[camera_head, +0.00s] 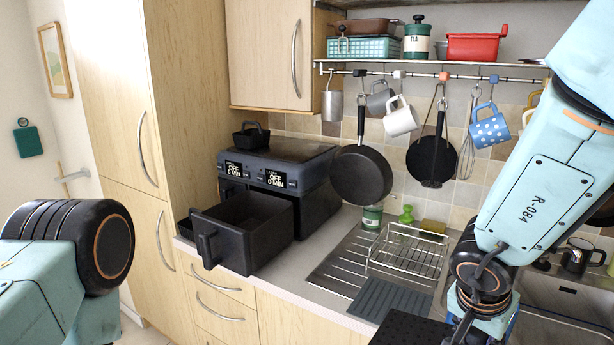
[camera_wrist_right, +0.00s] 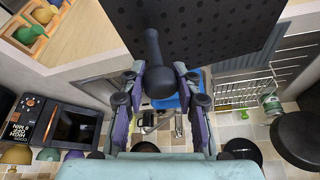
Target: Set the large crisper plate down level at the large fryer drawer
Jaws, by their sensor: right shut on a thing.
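The large crisper plate (camera_head: 410,332) is a black, dotted panel at the bottom edge of the head view, partly cut off. In the right wrist view the plate (camera_wrist_right: 215,32) fills the top, with a dark knob-ended stem (camera_wrist_right: 151,48) standing out from it. My right gripper (camera_wrist_right: 160,80) is shut on this knob. The large fryer drawer (camera_head: 240,232) is black, pulled out of the dark fryer (camera_head: 285,165), with its handle toward the front. The plate is apart from it, to the right and nearer. My left arm shows at left, but its gripper is out of view.
A small black basket (camera_head: 250,135) sits on the fryer. A wire dish rack (camera_head: 408,250) and a grey ribbed mat (camera_head: 385,299) lie between drawer and right arm. Pans (camera_head: 362,176) and mugs (camera_head: 400,117) hang behind. The counter's front edge runs below the drawer.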

